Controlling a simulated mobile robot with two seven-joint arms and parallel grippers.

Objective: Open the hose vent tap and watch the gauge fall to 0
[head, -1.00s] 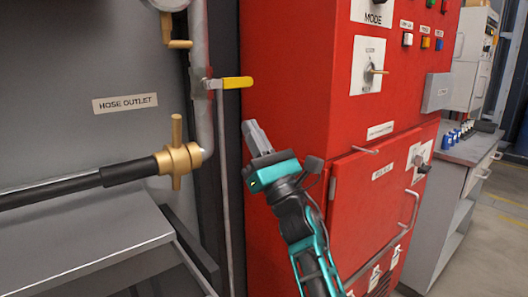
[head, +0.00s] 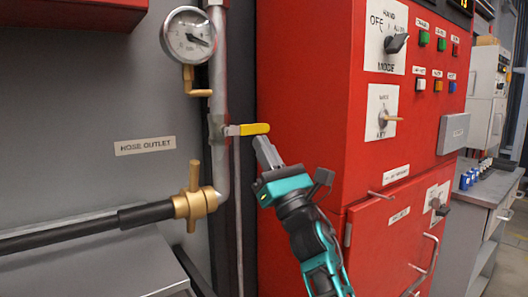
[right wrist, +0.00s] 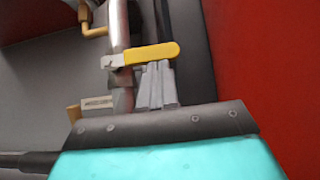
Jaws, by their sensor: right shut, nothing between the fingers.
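A tap with a yellow lever (head: 255,129) sits on the grey vertical pipe, its lever pointing right, roughly level. My right gripper (head: 264,144) is shut and empty, its fingertips just below the lever's right part. In the right wrist view the fingers (right wrist: 158,80) reach up to the lower edge of the yellow lever (right wrist: 155,52); I cannot tell whether they touch it. The round white gauge (head: 189,35) stands higher on the pipe, its needle pointing right and slightly down; its numbers are too small to read. A small brass handle (head: 199,92) hangs under it. My left gripper is out of view.
A brass valve (head: 195,203) joins the black hose to the pipe, right of the hose outlet label (head: 145,146). The red control cabinet (head: 310,100) stands close to the right of my gripper, with a mode switch (head: 396,44) and lamps. A grey ledge (head: 95,265) is at lower left.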

